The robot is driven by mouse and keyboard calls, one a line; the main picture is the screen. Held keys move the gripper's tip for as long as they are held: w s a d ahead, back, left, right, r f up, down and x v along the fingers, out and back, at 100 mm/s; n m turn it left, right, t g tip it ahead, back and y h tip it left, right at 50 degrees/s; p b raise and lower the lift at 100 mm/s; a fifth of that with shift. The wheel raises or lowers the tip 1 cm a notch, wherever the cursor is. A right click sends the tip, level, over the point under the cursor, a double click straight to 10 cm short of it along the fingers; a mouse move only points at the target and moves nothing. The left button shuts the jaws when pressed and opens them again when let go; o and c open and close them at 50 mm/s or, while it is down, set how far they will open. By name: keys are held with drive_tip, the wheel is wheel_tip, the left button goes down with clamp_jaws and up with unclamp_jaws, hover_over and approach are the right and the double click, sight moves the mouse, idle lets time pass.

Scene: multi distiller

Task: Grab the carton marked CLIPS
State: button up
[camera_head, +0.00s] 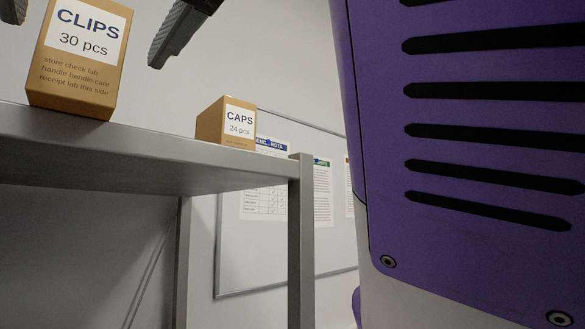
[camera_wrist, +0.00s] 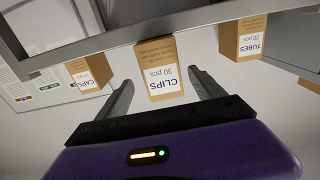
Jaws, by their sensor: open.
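The CLIPS carton (camera_head: 78,68) is a brown box with a white label reading "CLIPS 30 pcs". It stands upright near the edge of a grey metal shelf (camera_head: 150,160) at the upper left of the head view. My gripper (camera_head: 85,42) is open, with a dark finger to each side of the carton in that picture. In the wrist view the carton (camera_wrist: 159,82) appears upside down between the two fingers of my gripper (camera_wrist: 160,77). Gaps show on both sides, and neither finger appears to touch it. The carton's back is hidden.
A CAPS carton (camera_head: 240,121) stands farther along the shelf, near its corner leg (camera_head: 301,240). A TUBES carton (camera_wrist: 242,40) stands on the other side of CLIPS in the wrist view. A board with papers (camera_head: 285,265) is behind. My purple arm covers the head view's right side.

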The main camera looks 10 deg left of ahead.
drive_tip(key=p+x, duration=0.1)
drive_tip(key=x, duration=0.2)
drive_tip(key=p+x, duration=0.2)
drive_tip(key=x, duration=0.2)
drive_tip(key=shift+s+r, duration=0.15)
drive_tip(key=shift+r, duration=0.05)
drive_tip(key=shift+w+a+f+p, duration=0.1)
drive_tip(key=shift+w+a+p, duration=0.25)
drive_tip(key=shift+a, duration=0.15)
drive_tip(key=c, duration=1.5)
drive_tip(key=shift+c, duration=0.2)
